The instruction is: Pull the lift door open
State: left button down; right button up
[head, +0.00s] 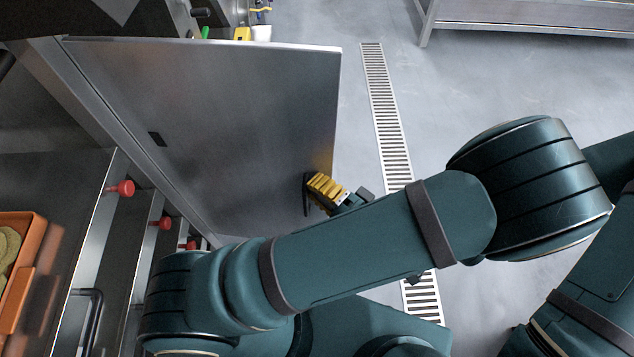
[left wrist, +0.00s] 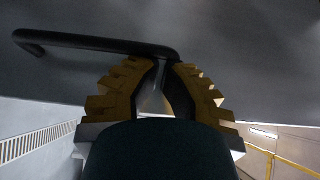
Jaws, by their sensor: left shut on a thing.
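The lift door (head: 215,120) is a large grey metal panel. It stands swung out from the frame at the left, over the floor. Its black bar handle (head: 306,196) is near the lower right edge of the panel in the head view. My left gripper (head: 317,186), with yellow ridged fingers, is shut on the handle. In the left wrist view the handle (left wrist: 95,43) runs from the upper left to between the fingers, and its gripped end is partly hidden. My right gripper is not in view.
An orange crate (head: 22,262) with round tan pieces is at the left edge. Red knobs (head: 122,188) stick out from metal fronts beside it. A floor drain grate (head: 388,120) runs right of the door. A metal table (head: 530,15) stands at the top right; the floor between is clear.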

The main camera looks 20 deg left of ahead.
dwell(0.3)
pick_arm(q)
jog(key=v, duration=0.7)
jog(key=shift+d, duration=0.25)
jog(key=shift+s, duration=0.2)
